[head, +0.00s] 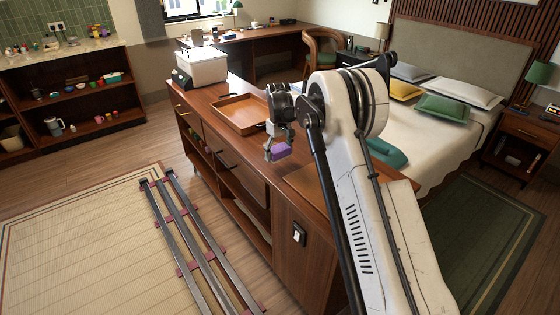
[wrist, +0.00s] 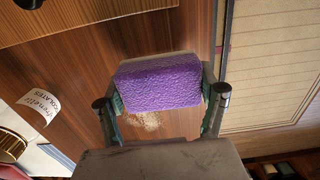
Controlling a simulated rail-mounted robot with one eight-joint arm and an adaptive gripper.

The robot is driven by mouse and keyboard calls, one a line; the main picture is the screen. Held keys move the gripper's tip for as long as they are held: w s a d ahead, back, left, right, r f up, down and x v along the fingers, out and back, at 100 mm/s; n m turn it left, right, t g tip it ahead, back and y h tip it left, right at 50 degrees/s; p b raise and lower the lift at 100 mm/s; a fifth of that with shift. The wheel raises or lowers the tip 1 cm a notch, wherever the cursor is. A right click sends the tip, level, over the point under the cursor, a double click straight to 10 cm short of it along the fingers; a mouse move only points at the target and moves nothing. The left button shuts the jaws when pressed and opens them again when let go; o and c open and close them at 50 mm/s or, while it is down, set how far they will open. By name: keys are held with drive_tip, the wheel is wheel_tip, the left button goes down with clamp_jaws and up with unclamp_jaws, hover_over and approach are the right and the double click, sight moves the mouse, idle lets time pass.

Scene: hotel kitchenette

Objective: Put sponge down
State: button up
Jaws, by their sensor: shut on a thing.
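A purple sponge (head: 279,152) is held in my gripper (head: 277,147) over the brown wooden counter (head: 300,184). In the wrist view the sponge (wrist: 160,86) fills the space between the two fingers of my gripper (wrist: 162,100), which are shut on its sides. Below it the wooden top (wrist: 90,72) shows with a patch of pale crumbs (wrist: 150,121) on it. The sponge appears to be above the top, near its edge; whether it touches the surface I cannot tell.
A wooden tray (head: 238,113) lies on the counter behind the gripper, and a white box-shaped appliance (head: 200,68) stands farther back. A labelled white item (wrist: 40,106) shows in the wrist view. A teal object (head: 386,152) is right of my arm. Rails (head: 195,245) run along the floor.

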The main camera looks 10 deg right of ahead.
sight(280, 166)
drive_tip(key=shift+w+d+f, duration=0.2)
drive_tip(key=shift+d+f, duration=0.1)
drive_tip(key=shift+f, duration=1.9)
drive_tip(key=shift+f, duration=0.15)
drive_tip(key=o, duration=1.3)
drive_tip(key=shift+o, duration=0.2)
